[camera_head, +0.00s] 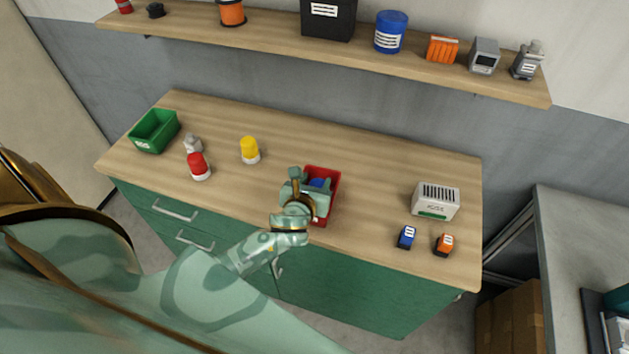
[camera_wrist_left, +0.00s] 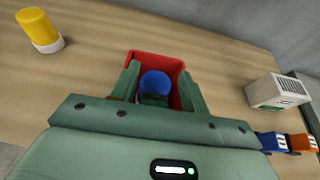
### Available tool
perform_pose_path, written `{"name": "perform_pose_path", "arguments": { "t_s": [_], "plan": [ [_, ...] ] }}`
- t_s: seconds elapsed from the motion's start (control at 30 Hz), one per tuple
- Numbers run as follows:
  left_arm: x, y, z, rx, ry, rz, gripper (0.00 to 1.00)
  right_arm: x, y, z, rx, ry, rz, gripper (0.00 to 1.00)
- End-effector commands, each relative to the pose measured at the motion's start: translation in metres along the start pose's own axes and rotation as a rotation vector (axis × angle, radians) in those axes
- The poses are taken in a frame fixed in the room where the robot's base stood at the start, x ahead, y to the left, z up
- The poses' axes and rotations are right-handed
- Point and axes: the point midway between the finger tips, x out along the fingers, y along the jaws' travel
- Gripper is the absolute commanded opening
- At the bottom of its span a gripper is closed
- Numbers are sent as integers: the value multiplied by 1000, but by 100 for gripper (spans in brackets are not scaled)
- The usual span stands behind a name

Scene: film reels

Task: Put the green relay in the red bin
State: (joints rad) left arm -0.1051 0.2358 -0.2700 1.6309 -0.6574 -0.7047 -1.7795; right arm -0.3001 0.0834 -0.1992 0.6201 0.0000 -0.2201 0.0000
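The red bin (camera_head: 334,178) stands near the front middle of the bench, and its rim shows in the left wrist view (camera_wrist_left: 157,57). My left gripper (camera_head: 299,182) is over the bin and partly covers it. In the left wrist view its fingers (camera_wrist_left: 157,88) are spread apart, and a blue round-topped thing (camera_wrist_left: 155,82) shows between them, seemingly inside the bin and apart from both fingers. I cannot make out a green relay; the lower part of the bin is hidden by the gripper. My right gripper is not in view.
A blue relay-like block (camera_head: 407,236) and an orange one (camera_head: 444,244) stand at the right, before a white slotted box (camera_head: 436,201). A yellow container (camera_head: 250,151), a red one (camera_head: 198,167) and a green bin (camera_head: 154,131) stand left. A loaded shelf (camera_head: 280,34) runs behind.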

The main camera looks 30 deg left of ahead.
Motion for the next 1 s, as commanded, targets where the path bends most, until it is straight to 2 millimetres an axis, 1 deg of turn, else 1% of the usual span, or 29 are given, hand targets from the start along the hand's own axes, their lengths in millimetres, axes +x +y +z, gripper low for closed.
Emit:
{"name": "perform_pose_path", "arguments": {
  "t_s": [0.27,0.37,0.43,0.5,0.7,0.8,0.9,1.0],
  "plan": [
    [0,0,1,0,0,0,48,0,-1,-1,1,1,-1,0],
    [-3,0,8,-1,0,0,48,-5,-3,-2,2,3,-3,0],
    [-9,0,15,-1,-1,0,48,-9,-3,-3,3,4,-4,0],
    [-24,0,12,1,2,-1,48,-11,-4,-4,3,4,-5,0],
    [-74,0,12,0,2,0,48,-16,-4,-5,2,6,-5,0],
    [-96,0,11,0,2,0,48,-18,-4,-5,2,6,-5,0],
    [-111,0,11,0,1,-1,48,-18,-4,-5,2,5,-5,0],
    [-121,0,11,0,0,1,48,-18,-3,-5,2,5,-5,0]
  ]
}}
